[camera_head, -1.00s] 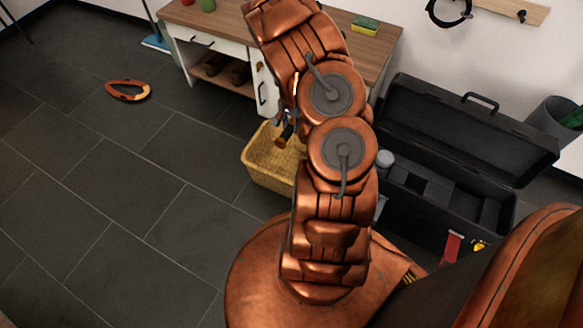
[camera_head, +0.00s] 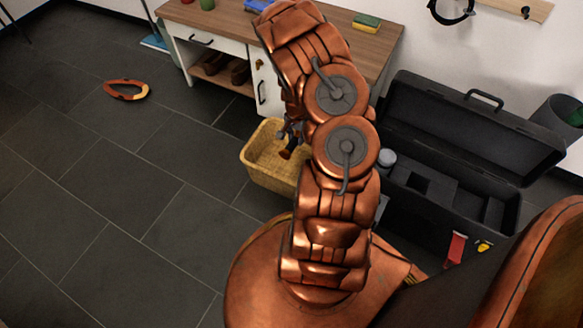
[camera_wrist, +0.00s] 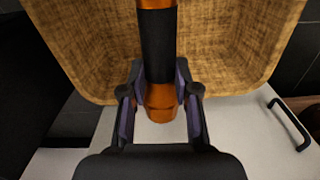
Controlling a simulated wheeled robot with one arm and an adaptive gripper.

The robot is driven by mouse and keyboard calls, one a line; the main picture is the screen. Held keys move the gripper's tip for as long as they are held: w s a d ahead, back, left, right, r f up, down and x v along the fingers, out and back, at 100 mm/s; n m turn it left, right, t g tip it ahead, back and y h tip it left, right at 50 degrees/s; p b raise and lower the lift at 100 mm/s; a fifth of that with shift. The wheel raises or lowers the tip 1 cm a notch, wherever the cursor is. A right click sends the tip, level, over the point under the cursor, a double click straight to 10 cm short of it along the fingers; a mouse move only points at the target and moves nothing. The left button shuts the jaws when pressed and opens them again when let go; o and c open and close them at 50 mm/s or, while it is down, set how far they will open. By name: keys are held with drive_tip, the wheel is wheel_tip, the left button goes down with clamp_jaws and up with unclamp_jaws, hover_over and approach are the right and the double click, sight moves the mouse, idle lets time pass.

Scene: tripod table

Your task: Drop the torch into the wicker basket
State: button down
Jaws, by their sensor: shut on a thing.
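The torch (camera_wrist: 158,45) is a cylinder with a black grip and orange ends. My gripper (camera_wrist: 158,98) is shut on it, one finger on each side, in the wrist view. The wicker basket (camera_wrist: 90,50) lies behind the torch in that view. In the head view the basket (camera_head: 256,170) stands on the floor beside the cabinet, partly hidden by my arm. The torch (camera_head: 288,153) shows there small and dark, tilted, over the basket's opening. I cannot tell its exact height above the basket floor. My gripper (camera_head: 291,135) is mostly hidden behind my arm.
A wooden-topped cabinet (camera_head: 330,38) with white drawers stands behind the basket. An open black toolbox (camera_head: 445,185) is to the right. The floor at left is largely clear.

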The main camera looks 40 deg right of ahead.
drive_tip(key=c, duration=0.8)
unclamp_jaws()
drive_tip(key=shift+o, duration=0.2)
wheel_tip(320, 180, up, 12)
idle(0.6)
